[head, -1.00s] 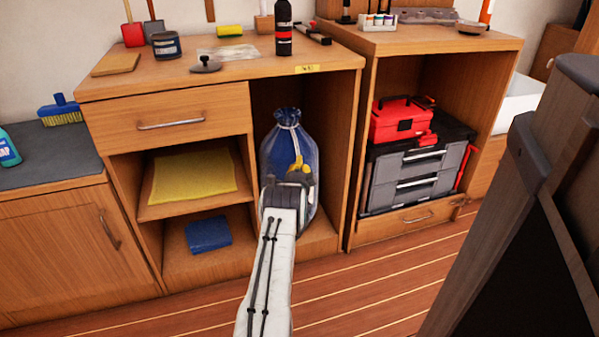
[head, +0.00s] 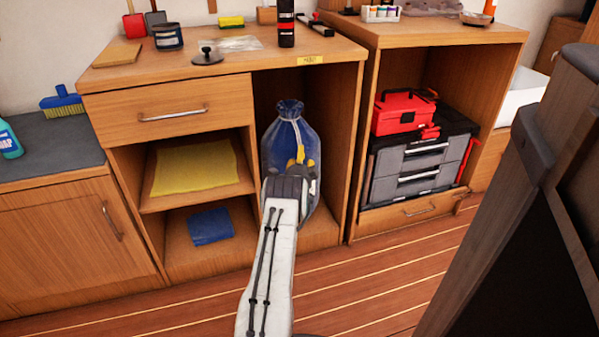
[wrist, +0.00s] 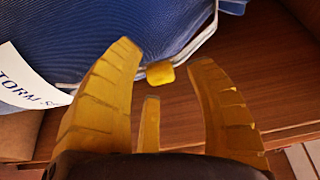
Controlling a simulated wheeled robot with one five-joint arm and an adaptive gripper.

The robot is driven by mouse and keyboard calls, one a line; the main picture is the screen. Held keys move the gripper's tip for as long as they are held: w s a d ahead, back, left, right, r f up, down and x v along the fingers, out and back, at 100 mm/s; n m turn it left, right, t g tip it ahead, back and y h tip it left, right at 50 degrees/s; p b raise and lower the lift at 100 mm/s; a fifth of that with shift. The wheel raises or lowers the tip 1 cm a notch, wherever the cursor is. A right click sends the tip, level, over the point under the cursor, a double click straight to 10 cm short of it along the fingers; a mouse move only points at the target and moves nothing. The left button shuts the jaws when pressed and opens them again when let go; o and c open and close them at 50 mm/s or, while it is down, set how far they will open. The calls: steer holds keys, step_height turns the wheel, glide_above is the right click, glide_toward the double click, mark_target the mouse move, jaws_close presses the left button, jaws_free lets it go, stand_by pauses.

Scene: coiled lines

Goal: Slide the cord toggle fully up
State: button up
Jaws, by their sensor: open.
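A blue drawstring bag (head: 275,150) with a gathered neck stands upright in the open bay of the left cabinet. Its blue cloth and pale cord also show close up in the wrist view (wrist: 170,25). A small yellow cord toggle (wrist: 160,74) sits on the pale cord there, low on the bag. My gripper (wrist: 164,60) is open, its yellow fingers either side of the toggle in the picture and no visible contact. In the head view my gripper (head: 301,152) is in front of the bag and hides its lower part. The toggle cannot be made out there.
The cabinet's side panel (head: 350,150) stands close to the right of the bag, and shelves with a yellow cloth (head: 193,168) and a blue cloth (head: 210,227) are to the left. A red toolbox (head: 402,113) is in the right cabinet. The wooden floor in front is clear.

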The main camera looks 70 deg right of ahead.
steer(key=v, duration=1.1)
steer(key=shift+a, duration=0.15)
steer(key=shift+s+a, duration=0.1)
stand_by(0.7)
